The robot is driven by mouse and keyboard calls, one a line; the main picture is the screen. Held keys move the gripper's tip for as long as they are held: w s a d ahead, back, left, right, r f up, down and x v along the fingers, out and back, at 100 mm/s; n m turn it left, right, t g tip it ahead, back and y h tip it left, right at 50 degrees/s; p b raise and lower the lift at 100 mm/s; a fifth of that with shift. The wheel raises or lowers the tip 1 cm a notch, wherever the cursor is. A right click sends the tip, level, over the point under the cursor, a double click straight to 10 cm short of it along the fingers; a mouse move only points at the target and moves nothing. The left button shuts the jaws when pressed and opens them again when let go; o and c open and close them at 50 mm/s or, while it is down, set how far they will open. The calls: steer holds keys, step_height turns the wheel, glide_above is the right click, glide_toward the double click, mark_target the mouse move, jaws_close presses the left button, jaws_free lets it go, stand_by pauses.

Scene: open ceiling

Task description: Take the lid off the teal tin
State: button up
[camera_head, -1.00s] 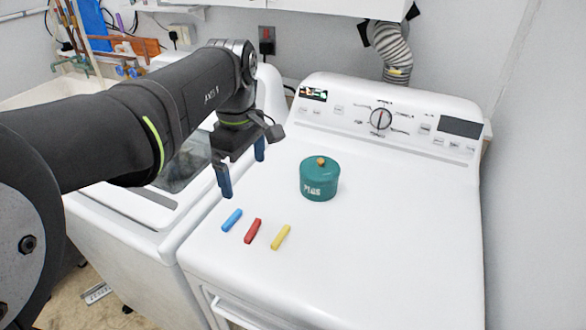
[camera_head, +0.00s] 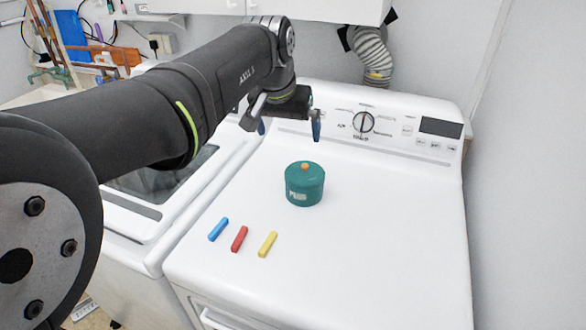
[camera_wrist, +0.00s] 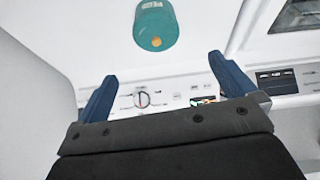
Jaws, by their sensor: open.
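The teal tin (camera_head: 304,190) stands upright on the white dryer top, with its lid (camera_head: 305,171) on and an orange knob (camera_head: 305,165) at the lid's centre. Pale lettering marks its front. My gripper (camera_head: 289,130) is open and empty, above and behind the tin near the control panel, not touching it. In the wrist view my gripper's blue fingers (camera_wrist: 165,85) are spread wide, and the tin (camera_wrist: 155,27) shows beyond them at the top, its orange knob (camera_wrist: 156,42) towards the fingers. The arm hides part of the panel.
Blue (camera_head: 218,229), red (camera_head: 239,238) and yellow (camera_head: 268,244) sticks lie on the dryer top (camera_head: 380,240) in front of the tin. The raised control panel (camera_head: 385,135) bounds the back. The right side of the top is clear. A washer (camera_head: 150,205) stands at left.

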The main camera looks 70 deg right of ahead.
steer(key=m, duration=0.1)
glide_above(304, 167)
steer(key=a, duration=0.3)
steer(key=f, duration=1)
steer(key=shift+w+d+f, duration=0.2)
steer(key=shift+s+d+x, duration=0.1)
steer(key=shift+d+x, duration=0.05)
steer(key=shift+x, duration=1.25)
steer(key=shift+s+d+x, duration=0.1)
steer(key=shift+d+x, duration=0.05)
steer(key=shift+x, duration=1.25)
steer(key=shift+r, duration=0.1)
steer(key=c, duration=1.3)
steer(key=shift+a, duration=0.1)
